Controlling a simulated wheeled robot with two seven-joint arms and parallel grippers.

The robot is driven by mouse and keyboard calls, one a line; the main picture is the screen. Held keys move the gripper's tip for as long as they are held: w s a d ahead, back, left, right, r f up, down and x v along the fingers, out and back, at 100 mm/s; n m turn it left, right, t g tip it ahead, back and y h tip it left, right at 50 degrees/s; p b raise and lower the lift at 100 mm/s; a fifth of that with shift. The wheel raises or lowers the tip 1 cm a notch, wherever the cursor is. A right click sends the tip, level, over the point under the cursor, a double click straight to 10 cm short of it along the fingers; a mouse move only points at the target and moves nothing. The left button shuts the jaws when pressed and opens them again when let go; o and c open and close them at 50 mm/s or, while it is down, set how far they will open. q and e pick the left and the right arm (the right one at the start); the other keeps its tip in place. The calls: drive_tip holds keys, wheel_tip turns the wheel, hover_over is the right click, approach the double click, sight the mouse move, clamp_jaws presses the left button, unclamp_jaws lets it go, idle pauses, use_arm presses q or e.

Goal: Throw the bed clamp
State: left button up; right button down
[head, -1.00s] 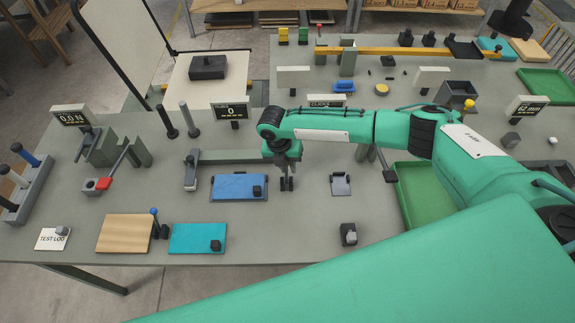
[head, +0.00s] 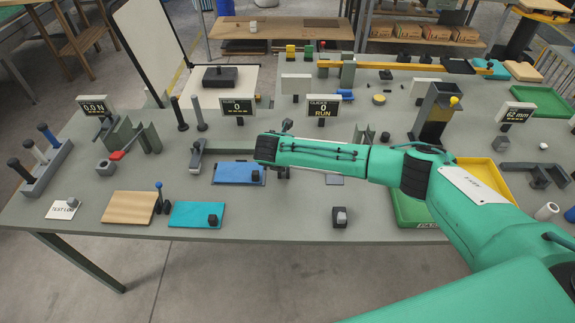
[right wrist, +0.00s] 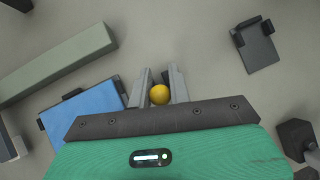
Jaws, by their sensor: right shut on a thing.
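In the right wrist view, my right gripper (right wrist: 160,82) is shut on a yellow ball-shaped knob (right wrist: 160,95) between its two grey fingers. Whatever the knob is attached to is hidden by the gripper, so I cannot tell for sure that it is the bed clamp. In the head view my right arm covers most of the gripper; only a dark part shows just right of the blue mat (head: 238,173). A long grey-green bar (right wrist: 58,62) lies to the left in the wrist view. My left gripper is not in view.
A red-handled lever fixture (head: 116,156) stands at the left of the grey table. A display reading 0 RUN (head: 323,108) stands behind my arm. A turquoise mat (head: 190,215) and a wooden board (head: 130,207) lie near the front edge. A green tray (head: 412,212) is at right.

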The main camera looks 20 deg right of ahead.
drive_tip(key=shift+s+a+t, duration=0.1)
drive_tip(key=shift+s+t, duration=0.3)
drive_tip(key=shift+t, duration=0.4)
drive_tip(key=shift+s+t+h+p, duration=0.2)
drive_tip(key=shift+t+h+p, duration=0.1)
drive_tip(key=shift+t+h, duration=0.1)
drive_tip(key=shift+s+a+f+t, duration=0.1)
drive_tip(key=shift+s+t, duration=0.1)
drive_tip(key=shift+t, duration=0.3)
drive_tip(key=shift+s+m+t+h, duration=0.2)
drive_tip(key=shift+m+t+h, duration=0.15)
drive_tip(key=shift+t, duration=0.25)
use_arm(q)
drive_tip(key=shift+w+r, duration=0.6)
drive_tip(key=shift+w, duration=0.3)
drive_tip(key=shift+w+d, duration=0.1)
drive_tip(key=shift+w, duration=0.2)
use_arm(e)
drive_tip(key=c, duration=1.3)
unclamp_jaws()
drive_tip(key=shift+f, duration=0.1)
drive_tip(key=shift+s+a, duration=0.1)
